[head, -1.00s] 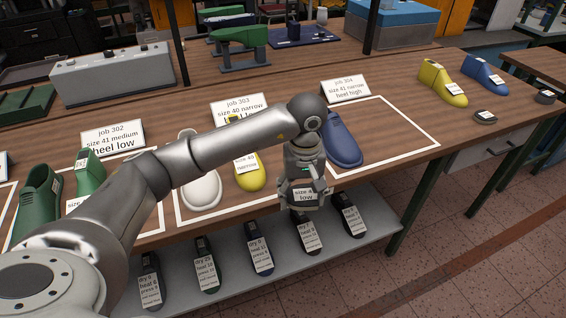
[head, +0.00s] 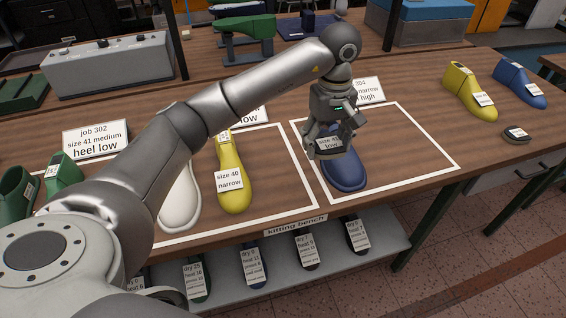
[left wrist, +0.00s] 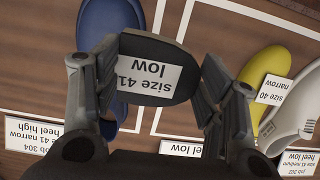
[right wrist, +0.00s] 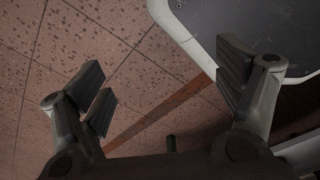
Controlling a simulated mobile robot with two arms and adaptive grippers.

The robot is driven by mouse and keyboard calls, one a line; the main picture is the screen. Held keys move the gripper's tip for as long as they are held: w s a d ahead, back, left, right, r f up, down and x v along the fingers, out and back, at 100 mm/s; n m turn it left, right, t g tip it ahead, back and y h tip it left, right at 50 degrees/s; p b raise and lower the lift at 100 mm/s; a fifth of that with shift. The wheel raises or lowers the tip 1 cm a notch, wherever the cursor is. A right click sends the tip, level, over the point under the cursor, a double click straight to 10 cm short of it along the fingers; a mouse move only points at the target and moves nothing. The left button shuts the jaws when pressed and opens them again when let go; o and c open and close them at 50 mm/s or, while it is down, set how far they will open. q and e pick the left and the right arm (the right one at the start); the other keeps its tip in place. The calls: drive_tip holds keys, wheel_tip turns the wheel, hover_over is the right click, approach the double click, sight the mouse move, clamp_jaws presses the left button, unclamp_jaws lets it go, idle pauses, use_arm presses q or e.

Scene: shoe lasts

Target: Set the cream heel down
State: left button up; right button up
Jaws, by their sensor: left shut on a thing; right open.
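My left gripper (head: 331,142) is shut on a dark grey heel (left wrist: 158,44) with a white label reading "size 41 low". It holds the heel over the right-hand white outline, in front of or above the blue last (head: 346,176); I cannot tell whether they touch. The blue last also shows beyond the heel in the left wrist view (left wrist: 98,28). A white last (head: 181,198) stands in the neighbouring outline, partly behind my arm. My right gripper (right wrist: 163,80) is open and empty above the floor.
A yellow last (head: 234,190) labelled "size 40 narrow" stands beside the white one. Another yellow last (head: 468,92) and a blue one (head: 520,82) stand at the far right. The right outline has bare wood right of its blue last. Dark labelled pieces line the shelf below.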

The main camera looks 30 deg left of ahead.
use_arm(q)
drive_tip(key=p, duration=0.2)
approach(278, 176)
drive_tip(key=d+r, duration=0.3)
drive_tip(key=d, duration=0.1)
drive_tip(key=f, duration=0.1)
drive_tip(key=a+f, duration=0.1)
drive_tip(key=a+f+p, duration=0.1)
drive_tip(key=f, duration=0.1)
drive_tip(key=shift+w, duration=0.2)
drive_tip(key=shift+s+a+f, duration=0.2)
drive_tip(key=shift+a+f, duration=0.6)
drive_tip(key=shift+f, duration=0.25)
drive_tip(key=f, duration=0.1)
drive_tip(key=f+p, duration=0.1)
drive_tip(key=p, duration=0.1)
drive_tip(key=shift+s+a+f, duration=0.1)
drive_tip(key=shift+a+f, duration=0.15)
drive_tip(key=shift+f, duration=0.7)
drive_tip(key=o, duration=0.9)
drive_tip(key=shift+o, duration=0.5)
use_arm(e)
wheel_tip(278, 176, up, 5)
drive_tip(key=s, duration=0.2)
drive_tip(key=shift+s+d+r, duration=0.2)
drive_tip(key=shift+s+d, duration=0.15)
drive_tip(key=shift+s, duration=0.05)
